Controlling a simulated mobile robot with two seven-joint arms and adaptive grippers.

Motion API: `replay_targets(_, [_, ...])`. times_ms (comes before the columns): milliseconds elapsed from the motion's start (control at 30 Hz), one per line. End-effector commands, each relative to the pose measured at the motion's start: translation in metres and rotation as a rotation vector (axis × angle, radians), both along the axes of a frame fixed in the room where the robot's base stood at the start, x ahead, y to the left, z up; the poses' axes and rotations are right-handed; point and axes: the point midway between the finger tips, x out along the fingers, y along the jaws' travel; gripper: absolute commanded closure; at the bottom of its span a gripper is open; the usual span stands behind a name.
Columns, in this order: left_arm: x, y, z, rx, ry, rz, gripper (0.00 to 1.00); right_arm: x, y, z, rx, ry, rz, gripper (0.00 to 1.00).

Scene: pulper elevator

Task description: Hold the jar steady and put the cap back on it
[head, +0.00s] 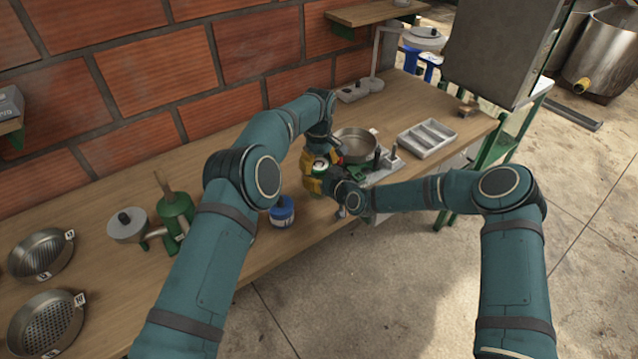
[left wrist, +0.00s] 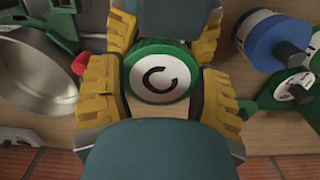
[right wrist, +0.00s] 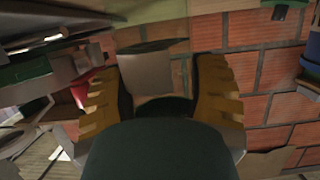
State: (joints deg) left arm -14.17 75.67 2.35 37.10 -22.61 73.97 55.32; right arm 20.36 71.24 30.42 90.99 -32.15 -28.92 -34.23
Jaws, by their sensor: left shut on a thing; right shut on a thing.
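A green cap (left wrist: 160,72) with a white disc marked with a black C shows between the fingers of my left gripper (left wrist: 158,90) in the left wrist view. That gripper is shut on it from above. In the head view the cap (head: 320,164) sits over my right gripper (head: 317,185). The right gripper is shut from the side on the jar, whose pale body (right wrist: 150,72) shows between its fingers in the right wrist view. The jar is mostly hidden by fingers in the head view. I cannot tell whether the cap touches or sits straight on the jar.
A metal pan (head: 354,145) stands close behind the grippers, with a grey divided tray (head: 427,138) to its right. A blue-lidded jar (head: 282,212) stands to the left. A green pulper (head: 174,212) and sieves (head: 45,322) are farther left. The brick wall (head: 155,70) bounds the bench.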

Motion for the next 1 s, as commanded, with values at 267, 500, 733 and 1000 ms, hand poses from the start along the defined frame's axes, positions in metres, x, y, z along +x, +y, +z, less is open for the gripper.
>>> replay_targets(267, [0.0,0.0002,-0.0002,0.0,0.001,-0.482,0.77,0.0,-0.0001,-0.0001,0.0,0.0,0.0,1.0])
replay_targets(500, [-0.0001,-0.0001,-0.0003,-0.001,0.0,-0.668,0.77,0.0001,-0.0002,-0.0001,0.0,0.0,0.0,1.0])
replay_targets(733, [-0.0002,-0.0001,-0.0004,-0.001,0.0,-0.673,0.77,0.0001,-0.0002,0.0,0.0,0.0,0.0,1.0])
replay_targets(1000, [-0.0001,0.0,-0.0004,-0.001,0.0,-0.671,0.05,0.0001,-0.0002,0.0,0.0,0.0,0.0,1.0])
